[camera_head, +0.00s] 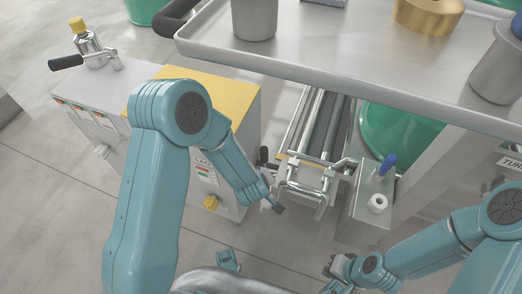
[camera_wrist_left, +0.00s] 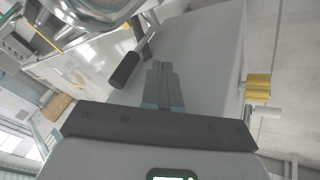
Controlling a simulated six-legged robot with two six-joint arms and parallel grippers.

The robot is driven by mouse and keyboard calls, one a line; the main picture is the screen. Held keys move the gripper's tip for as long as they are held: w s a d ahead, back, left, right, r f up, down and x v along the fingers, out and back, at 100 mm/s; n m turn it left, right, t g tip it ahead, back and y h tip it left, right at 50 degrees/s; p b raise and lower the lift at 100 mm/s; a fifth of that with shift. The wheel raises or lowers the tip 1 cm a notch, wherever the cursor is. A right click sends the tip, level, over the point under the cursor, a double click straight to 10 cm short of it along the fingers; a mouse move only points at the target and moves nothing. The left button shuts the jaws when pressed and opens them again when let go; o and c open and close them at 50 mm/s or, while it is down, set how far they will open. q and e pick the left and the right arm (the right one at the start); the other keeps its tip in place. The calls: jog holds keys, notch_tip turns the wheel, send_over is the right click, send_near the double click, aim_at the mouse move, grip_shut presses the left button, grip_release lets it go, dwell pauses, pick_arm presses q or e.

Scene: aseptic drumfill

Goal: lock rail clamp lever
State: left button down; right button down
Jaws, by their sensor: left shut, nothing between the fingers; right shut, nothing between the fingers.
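A lever with a black grip (camera_head: 263,155) stands beside the left side of the rail end, seemingly the clamp lever. In the left wrist view a black-gripped lever (camera_wrist_left: 125,70) with a metal stem lies just left of my left fingertips, seemingly apart from them. My left gripper (camera_wrist_left: 162,65) is shut and empty; in the head view its end (camera_head: 277,206) is small, beside the chrome clamp frame (camera_head: 305,188) at the front of the roller rail (camera_head: 318,125). My right gripper (camera_head: 332,266) is shut and empty, low in the picture, away from the clamp.
A grey cabinet with a yellow top (camera_head: 228,98) stands left of the rail. A metal bench (camera_head: 300,60) overhangs the rail's far part. A small box with a blue-tipped lever (camera_head: 388,163) and a white ring (camera_head: 377,203) stands right of the clamp. A green drum (camera_head: 400,135) is behind.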

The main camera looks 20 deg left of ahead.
pick_arm(q)
jog(key=w+r+n+y+p, duration=0.1)
jog(key=w+r+n+y, duration=0.15)
jog(key=r, duration=0.35)
jog(key=w+a+f+n+b, duration=0.1)
jog(key=w+a+f+b, duration=0.1)
jog(key=w+f, duration=0.4)
jog(key=shift+w+a+f+t+b, duration=0.15)
jog(key=shift+w+f+t+b, duration=0.2)
jog(key=shift+f+b, duration=0.55)
